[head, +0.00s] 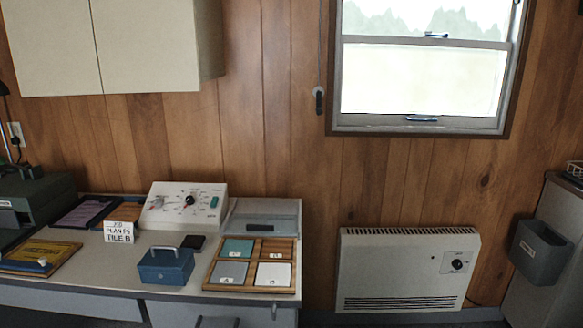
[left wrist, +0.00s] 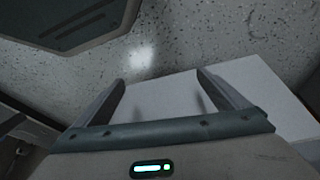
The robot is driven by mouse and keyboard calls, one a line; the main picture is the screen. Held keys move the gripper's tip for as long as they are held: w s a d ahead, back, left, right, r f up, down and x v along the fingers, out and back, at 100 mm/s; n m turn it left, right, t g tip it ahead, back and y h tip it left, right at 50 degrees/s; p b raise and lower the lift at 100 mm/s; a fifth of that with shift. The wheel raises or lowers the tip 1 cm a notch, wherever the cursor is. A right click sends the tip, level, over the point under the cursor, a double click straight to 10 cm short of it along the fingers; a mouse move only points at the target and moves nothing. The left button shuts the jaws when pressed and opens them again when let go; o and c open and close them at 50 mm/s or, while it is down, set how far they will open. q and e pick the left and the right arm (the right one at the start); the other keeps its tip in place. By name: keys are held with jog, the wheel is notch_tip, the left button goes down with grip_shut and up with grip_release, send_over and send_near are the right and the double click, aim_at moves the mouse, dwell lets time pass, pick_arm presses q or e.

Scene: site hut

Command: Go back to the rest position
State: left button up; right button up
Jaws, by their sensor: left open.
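My left gripper (left wrist: 160,77) shows in the left wrist view. Its two fingers stand wide apart with nothing between them. Beyond the fingers are a speckled grey floor (left wrist: 180,40) and a plain pale surface that I cannot identify. Neither gripper shows in the head view, and my right gripper is in no view. The desk (head: 188,289) stands at the lower left of the head view.
A small blue box (head: 166,268), a sign (head: 119,232), a control panel (head: 185,205) and a yellow book (head: 40,256) crowd the desk. A heater (head: 405,270) stands against the wall to the right. A grey bin (head: 540,250) hangs at far right. A cabinet (head: 150,45) hangs above.

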pick_arm(q)
notch_tip(320, 180, down, 16)
jog(key=t+p, duration=0.1)
jog(key=p, duration=1)
jog(key=shift+d+r, duration=0.15)
jog(key=shift+r, duration=0.05)
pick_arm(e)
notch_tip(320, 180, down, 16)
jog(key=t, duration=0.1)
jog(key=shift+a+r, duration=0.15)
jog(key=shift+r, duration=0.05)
